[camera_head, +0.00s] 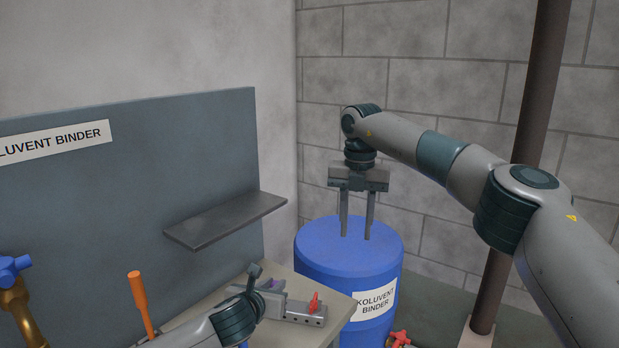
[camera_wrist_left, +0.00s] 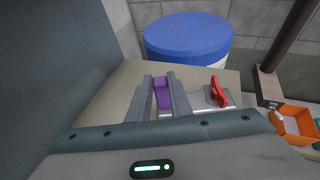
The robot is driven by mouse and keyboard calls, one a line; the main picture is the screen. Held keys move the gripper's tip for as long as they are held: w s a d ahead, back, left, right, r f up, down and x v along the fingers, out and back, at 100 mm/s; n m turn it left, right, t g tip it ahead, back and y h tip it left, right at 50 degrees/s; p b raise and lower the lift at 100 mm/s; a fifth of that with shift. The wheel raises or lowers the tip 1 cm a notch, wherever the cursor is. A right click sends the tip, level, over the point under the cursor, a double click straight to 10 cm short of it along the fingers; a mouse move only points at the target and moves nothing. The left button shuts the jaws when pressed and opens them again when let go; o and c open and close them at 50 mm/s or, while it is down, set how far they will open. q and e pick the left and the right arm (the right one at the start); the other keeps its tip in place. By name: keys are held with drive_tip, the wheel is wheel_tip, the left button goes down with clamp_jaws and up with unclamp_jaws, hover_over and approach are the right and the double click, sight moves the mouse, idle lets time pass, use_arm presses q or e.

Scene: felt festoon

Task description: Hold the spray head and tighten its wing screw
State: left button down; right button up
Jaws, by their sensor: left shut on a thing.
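The spray head looks like a grey metal block (camera_head: 295,312) lying on the bench, with a purple part (camera_wrist_left: 162,92) at its left. Its red wing screw (camera_head: 314,302) stands up at the right end, and it also shows in the left wrist view (camera_wrist_left: 217,91). My left gripper (camera_head: 266,284) is shut on the purple part, with one finger on each side in the left wrist view (camera_wrist_left: 163,90). The fingers hide some of the block. My right gripper (camera_head: 357,235) is open and empty, pointing down over the blue drum, away from the wing screw.
The blue drum (camera_head: 340,243) stands behind the bench (camera_head: 340,302). A grey shelf (camera_head: 226,220) juts from the panel (camera_head: 190,150). An orange handle (camera_head: 139,300) and a brass valve with a blue knob (camera_head: 14,268) are at left. An orange bin (camera_wrist_left: 297,122) and a brown pole (camera_head: 520,150) are at right.

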drive_tip(key=shift+d, duration=0.3)
use_arm(q)
drive_tip(key=c, duration=1.5)
unclamp_jaws()
drive_tip(key=shift+c, duration=0.2)
drive_tip(key=v, duration=1.2)
drive_tip(key=shift+d+f, duration=0.1)
